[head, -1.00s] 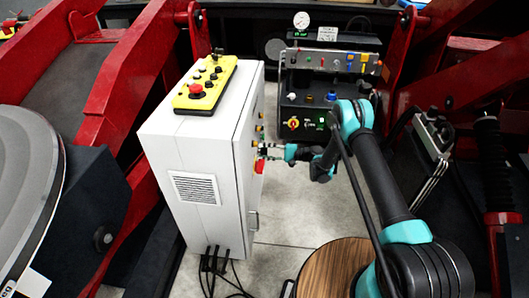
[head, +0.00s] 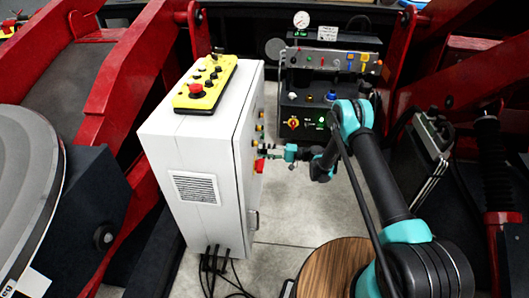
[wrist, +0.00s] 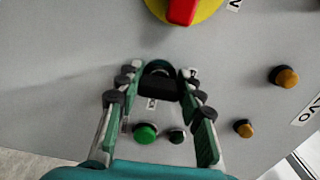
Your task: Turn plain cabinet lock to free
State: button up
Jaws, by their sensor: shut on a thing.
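The lock (wrist: 158,86) is a dark round fitting on the grey cabinet face, with a small white label below it in the wrist view. My gripper (wrist: 162,75) has its two fingertips on either side of the lock and is shut on it. The fingertips partly cover its sides, and I cannot read its turned position. In the head view, my gripper (head: 264,151) reaches from the right to the door side of the white cabinet (head: 190,150). The lock itself is hidden there.
A red handle on a yellow disc (wrist: 181,10) sits close to the fingertips. A green button (wrist: 145,133) and orange buttons (wrist: 285,78) are nearby. A yellow control box (head: 206,84) tops the cabinet. A black instrument box (head: 305,118) stands behind. A round wooden top (head: 328,268) is in front.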

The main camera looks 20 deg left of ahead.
jog(key=o, duration=1.2)
jog(key=v, duration=1.2)
jog(key=shift+f, duration=0.1)
